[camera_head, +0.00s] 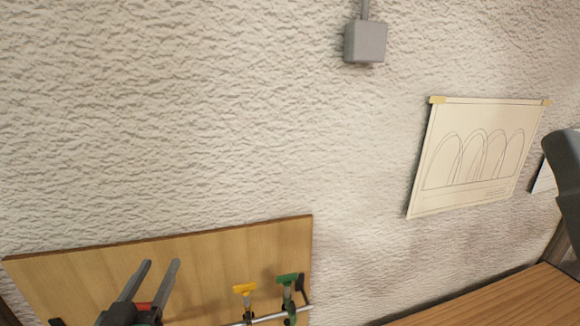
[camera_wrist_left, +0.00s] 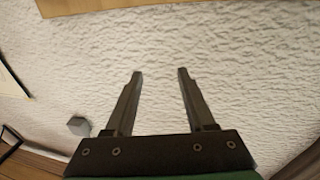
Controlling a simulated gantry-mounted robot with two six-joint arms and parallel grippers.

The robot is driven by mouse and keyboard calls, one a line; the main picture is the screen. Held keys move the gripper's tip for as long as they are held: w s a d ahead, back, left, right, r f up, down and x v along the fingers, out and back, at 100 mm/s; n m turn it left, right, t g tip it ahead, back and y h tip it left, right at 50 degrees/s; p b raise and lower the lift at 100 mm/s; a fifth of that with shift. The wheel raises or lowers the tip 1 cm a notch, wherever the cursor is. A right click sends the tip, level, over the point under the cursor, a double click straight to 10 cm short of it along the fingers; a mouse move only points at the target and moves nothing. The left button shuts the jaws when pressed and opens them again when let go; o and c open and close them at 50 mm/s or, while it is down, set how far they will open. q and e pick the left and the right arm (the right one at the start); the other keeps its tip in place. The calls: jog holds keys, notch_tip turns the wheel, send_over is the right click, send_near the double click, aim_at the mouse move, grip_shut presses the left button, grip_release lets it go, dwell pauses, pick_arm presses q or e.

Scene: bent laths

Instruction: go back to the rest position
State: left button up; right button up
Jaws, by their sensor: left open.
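My left gripper (camera_head: 160,266) is at the lower left of the head view, its two grey fingers pointing up and apart in front of a wooden board. The left wrist view shows the same gripper (camera_wrist_left: 159,73) open and empty, with only the rough white wall beyond the fingers. A dark grey part of my other arm shows at the right edge of the head view. Its gripper is outside both views.
The wooden board (camera_head: 215,252) carries clamps with a yellow handle (camera_head: 244,288) and a green handle (camera_head: 287,279). A grey box (camera_head: 366,42) and an arch drawing (camera_head: 478,155) are on the wall. A wooden surface (camera_head: 510,300) lies at the lower right.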

pick_arm(q)
jog(key=s+d+r+m+t+h, duration=0.1)
jog(key=s+d+r+t, duration=0.1)
jog(key=r, duration=0.6)
jog(key=s+d+r+t+h, duration=0.1)
jog(key=s+d+r+t, duration=0.15)
jog(key=r, duration=0.45)
jog(key=s+d+r+t+h, duration=0.1)
jog(key=s+r+t, duration=0.1)
jog(key=s+r, duration=0.4)
jog(key=s+d+r+m+t+h, duration=0.1)
jog(key=s+r+t, duration=0.1)
jog(key=s+r, duration=0.4)
jog(key=shift+d+r, duration=0.3)
jog(key=shift+t, duration=0.25)
